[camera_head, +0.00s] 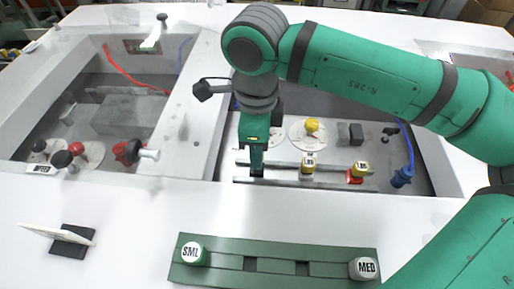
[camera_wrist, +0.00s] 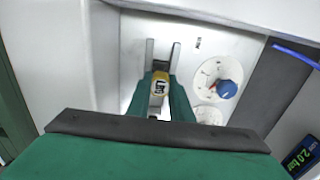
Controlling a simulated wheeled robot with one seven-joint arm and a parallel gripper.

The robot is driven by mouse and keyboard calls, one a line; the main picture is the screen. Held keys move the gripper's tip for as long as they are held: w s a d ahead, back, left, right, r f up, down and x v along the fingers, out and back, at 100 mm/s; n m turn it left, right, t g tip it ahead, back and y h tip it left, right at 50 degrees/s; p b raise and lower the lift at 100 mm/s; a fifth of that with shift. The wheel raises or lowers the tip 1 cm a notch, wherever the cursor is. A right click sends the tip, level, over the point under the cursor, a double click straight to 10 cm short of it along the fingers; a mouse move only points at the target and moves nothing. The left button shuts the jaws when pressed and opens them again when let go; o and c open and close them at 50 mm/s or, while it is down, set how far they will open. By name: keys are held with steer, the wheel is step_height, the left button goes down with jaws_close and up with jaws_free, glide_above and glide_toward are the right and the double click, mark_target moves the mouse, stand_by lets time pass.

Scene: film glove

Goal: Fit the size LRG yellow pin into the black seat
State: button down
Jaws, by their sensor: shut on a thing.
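My gripper (camera_head: 257,168) points down into the recessed bay behind the front ledge. In the wrist view its fingers are shut on a yellow-topped pin (camera_wrist: 160,85) marked LRG. The pin sits between two pale parallel rails (camera_wrist: 148,60). In the head view the gripper hides this pin. Whether its lower end is in a seat or above one is hidden. I cannot make out the black seat; dark parts at the fingertips are unclear.
A green rack (camera_head: 270,252) on the front ledge holds an SML pin (camera_head: 192,254) and a MED pin (camera_head: 363,268). Behind the rails is a dial with a yellow knob (camera_head: 312,126). A blue knob (camera_wrist: 227,89) stands beside the gripper. Bay walls enclose it.

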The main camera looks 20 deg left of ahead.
steer(key=shift+f, duration=1.2)
steer(key=c, duration=1.5)
jaws_free()
step_height(320, 180, up, 11)
steer(key=shift+f, duration=0.15)
steer(key=shift+f, duration=0.15)
